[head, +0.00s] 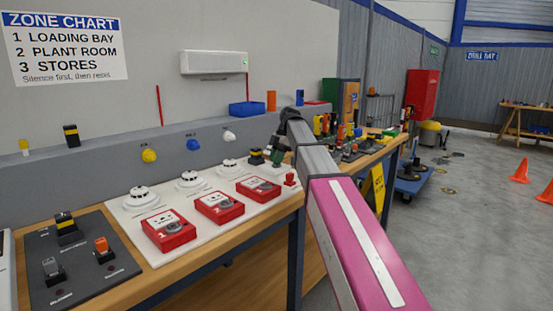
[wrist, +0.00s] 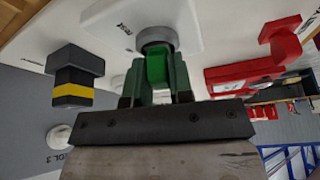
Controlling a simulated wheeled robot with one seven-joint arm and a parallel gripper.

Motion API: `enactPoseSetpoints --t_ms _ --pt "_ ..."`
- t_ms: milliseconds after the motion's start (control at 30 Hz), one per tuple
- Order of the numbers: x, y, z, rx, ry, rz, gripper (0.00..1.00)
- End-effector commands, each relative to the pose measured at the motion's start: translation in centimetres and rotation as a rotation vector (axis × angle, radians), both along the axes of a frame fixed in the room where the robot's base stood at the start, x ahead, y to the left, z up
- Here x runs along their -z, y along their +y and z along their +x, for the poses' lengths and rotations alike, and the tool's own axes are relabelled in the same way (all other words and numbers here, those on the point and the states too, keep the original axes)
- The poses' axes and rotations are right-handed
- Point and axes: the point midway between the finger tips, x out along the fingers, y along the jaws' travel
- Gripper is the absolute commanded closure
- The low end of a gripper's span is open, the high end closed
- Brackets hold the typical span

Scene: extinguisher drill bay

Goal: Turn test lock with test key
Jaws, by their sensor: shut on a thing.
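My gripper (wrist: 158,84) is shut on a bright green piece, the test key (wrist: 156,68), seen between its dark green fingers in the wrist view. The key's far end meets a round grey lock (wrist: 158,37) on a white plate with a small printed label beside it. The key looks seated in the lock, though its tip is hidden. In the head view my gripper (head: 275,149) is small and far off at the right end of the white panel, and the key and lock cannot be made out clearly there.
A black block with a yellow band (wrist: 75,80) stands left of the lock in the wrist view. A red part (wrist: 262,62) is close on the right. Red call points (head: 220,206) and white detectors (head: 190,180) fill the panel. A blue bin (head: 247,109) stands on the ledge behind.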

Motion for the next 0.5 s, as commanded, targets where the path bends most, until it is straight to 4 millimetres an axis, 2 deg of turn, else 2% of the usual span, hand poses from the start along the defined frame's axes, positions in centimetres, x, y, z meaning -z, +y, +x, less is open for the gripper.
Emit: enactPoseSetpoints --t_ms 100,300,333,400,433,500 --pt "0.00 0.01 0.08 -0.069 0.000 -0.001 1.00" --pt "0.02 0.00 0.01 -0.081 0.000 0.000 1.00" --pt "0.02 0.00 0.01 -0.081 0.000 0.000 0.76" --pt "0.02 0.01 0.00 -0.080 0.000 0.000 0.53" --pt "0.02 0.01 0.00 -0.080 0.000 0.000 0.49" --pt "0.02 0.01 0.00 -0.080 -0.001 0.000 0.49"
